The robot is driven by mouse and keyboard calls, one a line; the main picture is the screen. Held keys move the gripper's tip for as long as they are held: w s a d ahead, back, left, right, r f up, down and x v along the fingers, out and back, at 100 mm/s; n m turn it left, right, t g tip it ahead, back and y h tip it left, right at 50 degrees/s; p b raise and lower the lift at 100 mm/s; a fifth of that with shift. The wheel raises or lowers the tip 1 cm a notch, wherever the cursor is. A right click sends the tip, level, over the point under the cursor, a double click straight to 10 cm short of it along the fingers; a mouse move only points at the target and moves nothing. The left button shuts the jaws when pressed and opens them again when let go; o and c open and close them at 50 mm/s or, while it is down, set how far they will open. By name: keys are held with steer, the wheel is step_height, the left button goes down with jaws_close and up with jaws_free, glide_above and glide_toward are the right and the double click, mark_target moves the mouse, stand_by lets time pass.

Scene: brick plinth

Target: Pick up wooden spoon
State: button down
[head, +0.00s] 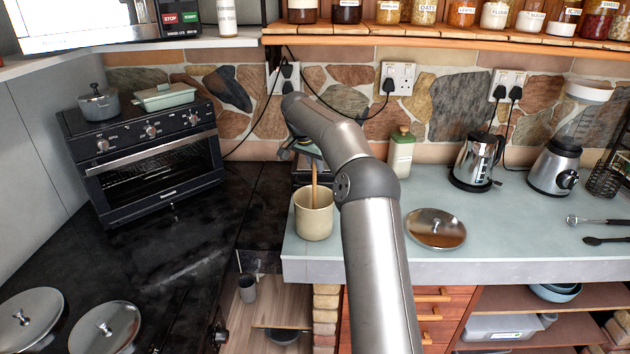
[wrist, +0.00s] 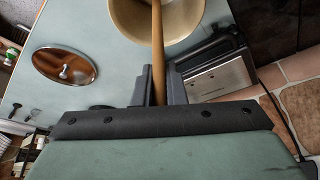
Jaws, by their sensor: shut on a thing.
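The wooden spoon (head: 314,182) stands nearly upright, with its lower end hidden inside a cream crock (head: 313,222). The crock sits on the pale counter at its left end. My gripper (head: 304,150) is above the crock, partly hidden by my own arm in the head view. In the wrist view, the spoon's handle (wrist: 158,50) runs from the crock (wrist: 128,22) to between the two dark fingers of my gripper (wrist: 159,92). The fingers are shut on the handle.
A metal lid (head: 436,229) lies right of the crock. A green-capped bottle (head: 400,152), a kettle (head: 474,163) and a blender (head: 560,155) stand farther back. A toaster oven (head: 145,160) is at left. A jar shelf (head: 450,37) overhangs the counter.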

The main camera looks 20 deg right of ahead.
step_height(320, 180, up, 10)
steer(key=p, duration=0.1)
stand_by(0.4)
